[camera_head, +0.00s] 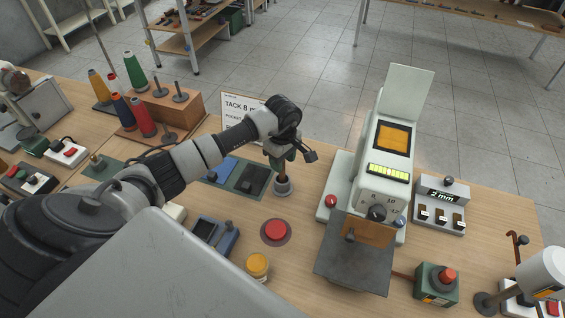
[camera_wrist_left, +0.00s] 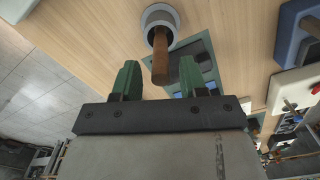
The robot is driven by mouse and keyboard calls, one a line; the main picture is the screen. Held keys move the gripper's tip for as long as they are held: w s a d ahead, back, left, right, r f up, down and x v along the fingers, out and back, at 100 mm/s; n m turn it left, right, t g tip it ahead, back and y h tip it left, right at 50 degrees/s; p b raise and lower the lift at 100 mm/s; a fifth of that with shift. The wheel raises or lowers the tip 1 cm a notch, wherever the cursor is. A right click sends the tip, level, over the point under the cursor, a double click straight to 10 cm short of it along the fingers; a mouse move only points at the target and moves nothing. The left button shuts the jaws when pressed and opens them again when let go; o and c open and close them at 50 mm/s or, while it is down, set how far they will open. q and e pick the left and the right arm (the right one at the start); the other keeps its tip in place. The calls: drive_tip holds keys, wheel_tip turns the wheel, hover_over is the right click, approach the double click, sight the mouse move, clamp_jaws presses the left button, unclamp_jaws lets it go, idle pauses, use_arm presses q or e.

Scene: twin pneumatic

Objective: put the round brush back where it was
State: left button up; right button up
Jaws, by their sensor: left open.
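A brown wooden handle (camera_wrist_left: 160,65), which looks like that of the round brush, stands in a round grey holder (camera_wrist_left: 160,17) in the left wrist view. Any bristles are hidden. The holder (camera_head: 283,187) also shows on the table in the head view, just below my left gripper (camera_head: 281,157). In the left wrist view my left gripper (camera_wrist_left: 160,80) is open, with its green fingers apart on either side of the handle's free end. I cannot tell whether either finger touches the handle. My right gripper is not in view.
A red button (camera_head: 275,230) and a yellow-topped jar (camera_head: 257,265) stand in front of the holder. A pale machine (camera_head: 375,150) stands to the right. A blue tray (camera_head: 218,168) is to the left, and a white sign (camera_head: 238,108) stands behind.

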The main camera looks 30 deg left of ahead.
use_arm(q)
wheel_tip(320, 180, up, 11)
drive_tip(key=b, duration=0.1)
drive_tip(key=shift+f+b, duration=0.2)
drive_tip(key=shift+b, duration=0.15)
idle(0.3)
